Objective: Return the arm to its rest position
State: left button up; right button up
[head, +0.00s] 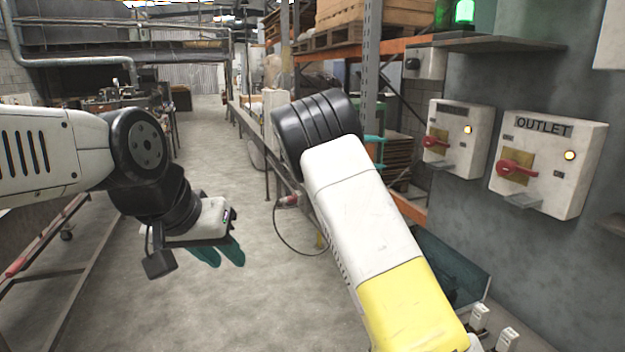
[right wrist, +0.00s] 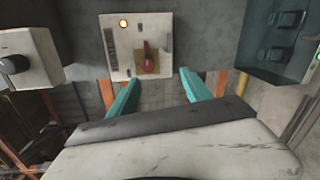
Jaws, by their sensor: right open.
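My right arm rises from the lower right in the head view, with a white and yellow link and a black joint on top. My right gripper (right wrist: 158,74) shows in the right wrist view, its two teal fingers wide apart with nothing between them. A switch box (right wrist: 112,40) with a red handle and a lit orange lamp lies beyond the fingertips. My left gripper (head: 224,256) hangs over the floor at the left of the head view. Its teal fingers partly overlap from this angle, and I see nothing held.
The outlet box (head: 562,193) and another switch box (head: 458,137) are on the grey wall at right, with red handles and orange lamps. A green lamp (head: 464,12) stands on a shelf above. The concrete floor (head: 205,135) ahead is clear between rails.

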jog(key=s+d+f+m+g+y, duration=0.1)
jog(key=s+d+f+g+y, duration=0.2)
jog(key=s, duration=0.4)
jog(key=s+d+f+m+y, duration=0.1)
jog(key=s+d+f+y, duration=0.2)
jog(key=s+d+y, duration=0.4)
jog(key=s+a+m+t+y, duration=0.1)
jog(key=s+a+y, duration=0.3)
jog(key=s, duration=0.9)
jog(key=s+a+m+t+y, duration=0.2)
jog(key=s+a+t+y, duration=0.1)
jog(key=s+a, duration=0.7)
jog(key=s+y, duration=0.1)
jog(key=s, duration=0.2)
jog(key=shift+s+r, duration=0.15)
jog(key=shift+r, duration=0.15)
